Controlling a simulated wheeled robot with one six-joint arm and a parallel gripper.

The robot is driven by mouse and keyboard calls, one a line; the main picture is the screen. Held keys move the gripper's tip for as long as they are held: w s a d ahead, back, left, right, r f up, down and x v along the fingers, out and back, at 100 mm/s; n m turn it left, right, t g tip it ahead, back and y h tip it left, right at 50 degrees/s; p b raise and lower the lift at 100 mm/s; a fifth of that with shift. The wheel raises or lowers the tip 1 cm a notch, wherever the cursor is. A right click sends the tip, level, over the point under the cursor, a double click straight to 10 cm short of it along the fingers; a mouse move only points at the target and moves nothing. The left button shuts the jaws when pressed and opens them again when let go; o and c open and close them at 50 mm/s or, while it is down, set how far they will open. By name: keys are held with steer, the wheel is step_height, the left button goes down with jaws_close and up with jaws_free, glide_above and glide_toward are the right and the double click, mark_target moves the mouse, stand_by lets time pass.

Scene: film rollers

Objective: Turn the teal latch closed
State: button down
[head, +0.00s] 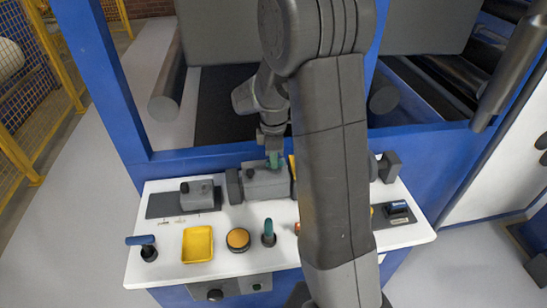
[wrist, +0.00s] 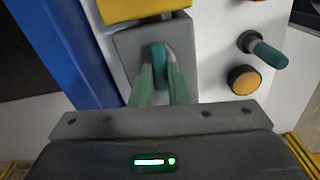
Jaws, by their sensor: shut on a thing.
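The teal latch (wrist: 158,54) stands on a grey block in the wrist view. My gripper (wrist: 160,75) has its two green fingers on either side of it and is shut on it. In the head view my gripper (head: 273,158) reaches down onto the top of the grey block (head: 265,182) on the white panel. There the latch itself cannot be told apart from the green fingertips. The latch's exact angle is hard to judge, as the fingers cover its lower part.
A teal-topped lever (head: 268,234), a round orange button (head: 238,239), a yellow tray (head: 197,244) and a blue-handled lever (head: 141,241) sit along the panel's front. A smaller grey block (head: 197,194) stands left. My arm hides part of the panel's right side.

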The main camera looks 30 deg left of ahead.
steer(key=m, duration=0.4)
steer(key=shift+w, duration=0.1)
steer(key=m, duration=0.8)
steer(key=shift+w, duration=0.1)
steer(key=shift+m+b, duration=0.3)
steer(key=shift+m, duration=1.6)
steer(key=c, duration=1.4)
jaws_free()
